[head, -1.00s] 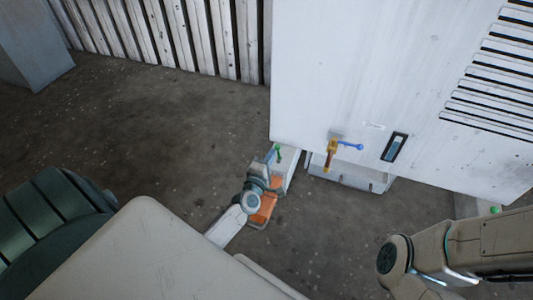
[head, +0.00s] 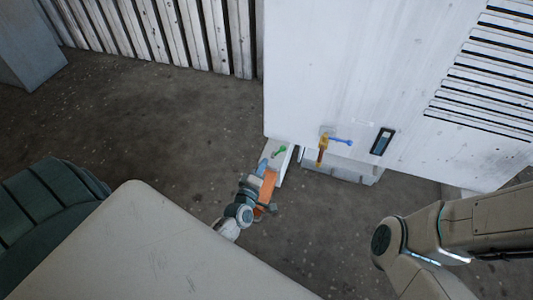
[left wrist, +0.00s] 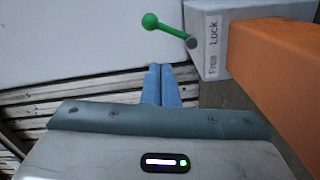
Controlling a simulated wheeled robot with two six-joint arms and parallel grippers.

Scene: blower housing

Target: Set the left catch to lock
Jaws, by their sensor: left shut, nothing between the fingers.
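The left catch is a green lever with a ball knob (left wrist: 150,21), pivoted on a pale grey block (left wrist: 209,22) marked "Free" and what reads like "Lock". In the left wrist view the knob points up-left, away from the block. In the head view the green lever (head: 279,152) is small, its knob toward the upper right, by the housing's lower left corner. My left gripper (left wrist: 161,84) is shut and empty, its blue fingertips below the lever and apart from it in the picture. It also shows in the head view (head: 263,165). My right gripper is out of view.
An orange part (left wrist: 275,60) lies close to the right of my left gripper. Bare floor (head: 150,120) is open at left.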

